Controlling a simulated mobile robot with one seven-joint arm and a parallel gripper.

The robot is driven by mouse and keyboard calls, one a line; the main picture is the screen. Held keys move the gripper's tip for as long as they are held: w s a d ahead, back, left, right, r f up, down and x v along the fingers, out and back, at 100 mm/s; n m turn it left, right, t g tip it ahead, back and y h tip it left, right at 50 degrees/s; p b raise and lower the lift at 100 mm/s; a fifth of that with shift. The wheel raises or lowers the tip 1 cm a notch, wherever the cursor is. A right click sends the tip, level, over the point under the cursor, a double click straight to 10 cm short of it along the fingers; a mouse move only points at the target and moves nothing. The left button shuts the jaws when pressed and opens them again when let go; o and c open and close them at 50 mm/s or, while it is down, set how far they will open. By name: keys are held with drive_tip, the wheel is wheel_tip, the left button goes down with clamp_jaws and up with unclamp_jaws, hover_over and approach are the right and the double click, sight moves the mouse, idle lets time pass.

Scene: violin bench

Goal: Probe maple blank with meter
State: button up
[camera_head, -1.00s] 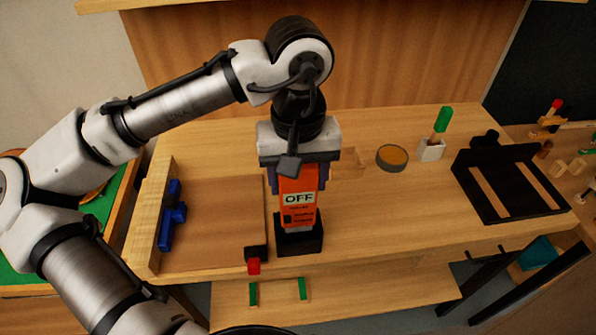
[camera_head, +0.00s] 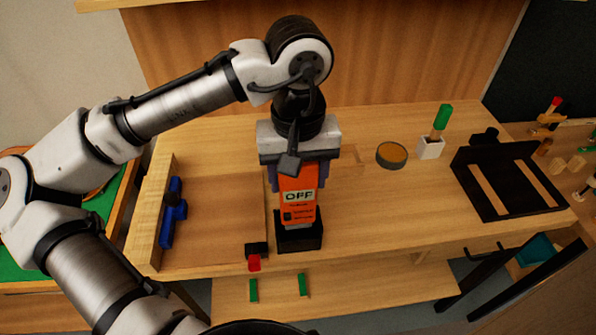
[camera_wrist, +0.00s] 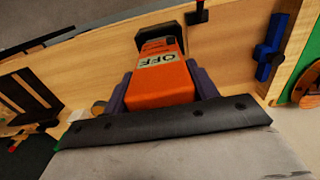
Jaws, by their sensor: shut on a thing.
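The orange meter (camera_head: 299,208) stands upright with its lower end in a black holder (camera_head: 288,242) near the bench's front edge. Its display reads OFF. My gripper (camera_head: 298,178) is shut on the meter's upper part from above. In the wrist view the meter (camera_wrist: 162,82) lies between the two purple fingers of my gripper (camera_wrist: 163,92), and its far end meets the black holder (camera_wrist: 155,34). A pale wooden plank (camera_head: 150,215) stands along the left side of a brown board (camera_head: 222,225); I cannot tell which wooden piece is the maple blank.
A blue tool (camera_head: 172,212) lies beside the plank. A red-and-black piece (camera_head: 255,258) sits left of the holder. To the right are a round tin (camera_head: 391,155), a white cup (camera_head: 430,149) with a green-handled tool and a black frame (camera_head: 475,185).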

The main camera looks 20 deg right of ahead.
sight(298, 195)
drive_tip(key=shift+f, duration=0.25)
drive_tip(key=shift+f+b, duration=1.55)
drive_tip(key=shift+f, duration=0.75)
drive_tip(key=o, duration=1.7)
drive_tip(key=shift+c, duration=0.2)
